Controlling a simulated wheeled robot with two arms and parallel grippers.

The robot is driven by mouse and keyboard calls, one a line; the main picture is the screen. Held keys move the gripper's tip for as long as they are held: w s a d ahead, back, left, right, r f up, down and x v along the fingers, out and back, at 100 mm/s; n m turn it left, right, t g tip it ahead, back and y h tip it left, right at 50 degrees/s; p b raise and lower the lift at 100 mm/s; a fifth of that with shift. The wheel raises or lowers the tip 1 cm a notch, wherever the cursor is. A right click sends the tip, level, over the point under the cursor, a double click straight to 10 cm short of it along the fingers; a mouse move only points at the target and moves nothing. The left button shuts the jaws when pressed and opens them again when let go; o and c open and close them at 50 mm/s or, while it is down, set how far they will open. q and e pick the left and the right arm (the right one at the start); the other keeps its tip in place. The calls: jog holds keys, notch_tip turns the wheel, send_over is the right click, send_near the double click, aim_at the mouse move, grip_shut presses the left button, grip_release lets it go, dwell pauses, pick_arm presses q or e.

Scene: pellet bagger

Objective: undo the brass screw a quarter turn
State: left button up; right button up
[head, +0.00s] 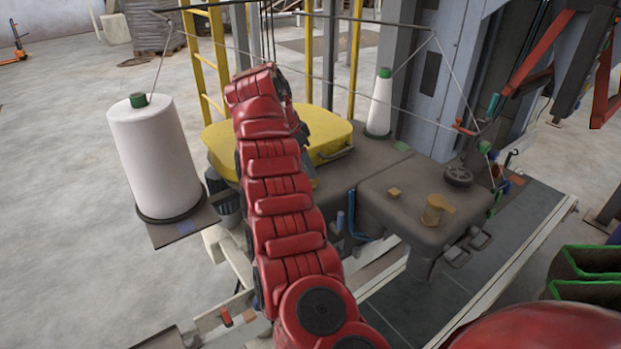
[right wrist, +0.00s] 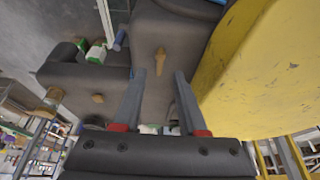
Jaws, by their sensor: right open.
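An elongated brass piece (right wrist: 160,61), which looks like the screw's head, sits on the dark housing (right wrist: 170,25) in the right wrist view. My right gripper (right wrist: 162,73) is open, its two grey fingers pointing at the housing on either side of this piece in the picture. I see no contact, and the gap in depth is hard to judge. In the head view my red right arm hides that spot. A brass knob with a flat tab (head: 437,208) and a small brass block (head: 393,192) stand further right on the machine top. My left gripper is not in view.
A yellow cover (head: 325,130) lies close beside my right gripper. A large white thread cone (head: 152,155) stands left, a smaller one (head: 380,103) behind. Thread lines and yellow ladder rails (head: 221,60) rise behind the arm. A black handwheel (head: 458,175) sits at the right.

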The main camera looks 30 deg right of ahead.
aim_at(313, 184)
jog(key=p+x, duration=0.1)
jog(key=x, duration=0.2)
jog(key=shift+s+d+f, duration=0.1)
jog(key=shift+d, duration=0.1)
jog(key=shift+d+f, duration=0.1)
jog(key=shift+f, duration=0.25)
jog(key=shift+c, duration=0.6)
grip_shut()
